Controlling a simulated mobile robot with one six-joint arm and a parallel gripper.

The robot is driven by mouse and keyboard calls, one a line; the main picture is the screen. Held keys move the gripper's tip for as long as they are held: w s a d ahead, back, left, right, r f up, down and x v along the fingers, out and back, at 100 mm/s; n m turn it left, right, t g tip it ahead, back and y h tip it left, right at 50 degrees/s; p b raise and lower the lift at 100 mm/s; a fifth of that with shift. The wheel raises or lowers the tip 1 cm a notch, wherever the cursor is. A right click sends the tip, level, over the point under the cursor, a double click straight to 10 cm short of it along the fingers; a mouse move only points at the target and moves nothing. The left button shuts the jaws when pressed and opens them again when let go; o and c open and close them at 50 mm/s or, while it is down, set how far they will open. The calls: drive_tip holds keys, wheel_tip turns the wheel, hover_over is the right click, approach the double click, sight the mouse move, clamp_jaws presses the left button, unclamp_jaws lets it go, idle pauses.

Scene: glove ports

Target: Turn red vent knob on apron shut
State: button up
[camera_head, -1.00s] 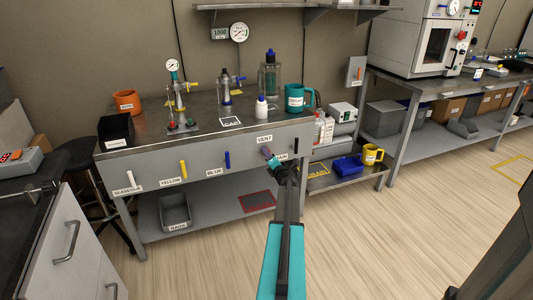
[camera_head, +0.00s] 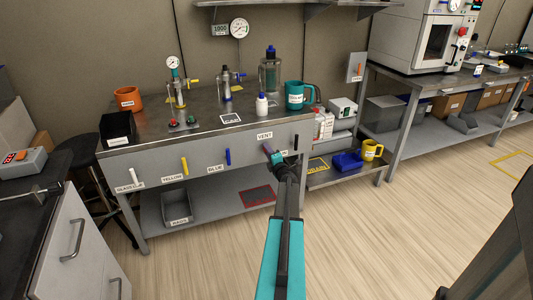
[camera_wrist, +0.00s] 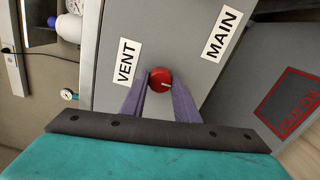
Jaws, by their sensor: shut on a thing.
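The red vent knob (camera_wrist: 160,80) sits on the grey apron (camera_wrist: 205,62), beside the VENT label (camera_wrist: 125,62) in the wrist view. A short white line marks its face. My gripper (camera_wrist: 160,86) is shut on the knob, one purple finger on each side of it. In the head view my gripper (camera_head: 269,152) is against the apron just below the VENT label (camera_head: 265,135), and it hides the knob there. The MAIN label (camera_wrist: 221,34) stands apart from the knob, and the head view shows a black handle (camera_head: 296,142) near it.
White, yellow (camera_head: 184,166) and blue (camera_head: 228,157) handles line the apron to the left. Glassware and a teal mug (camera_head: 295,96) stand on the bench top. A grey bin (camera_head: 177,207) and a red-framed mat (camera_head: 258,195) are on the lower shelf. The floor in front is clear.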

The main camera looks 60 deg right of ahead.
drive_tip(key=o, duration=1.1)
drive_tip(key=shift+w+a, duration=0.1)
drive_tip(key=shift+w, duration=0.1)
drive_tip(key=shift+c, duration=0.2)
drive_tip(key=shift+s, duration=0.1)
drive_tip(key=shift+s, duration=0.15)
drive_tip(key=v, duration=1.3)
drive_tip(key=shift+a, duration=0.25)
drive_tip(key=shift+s, duration=0.1)
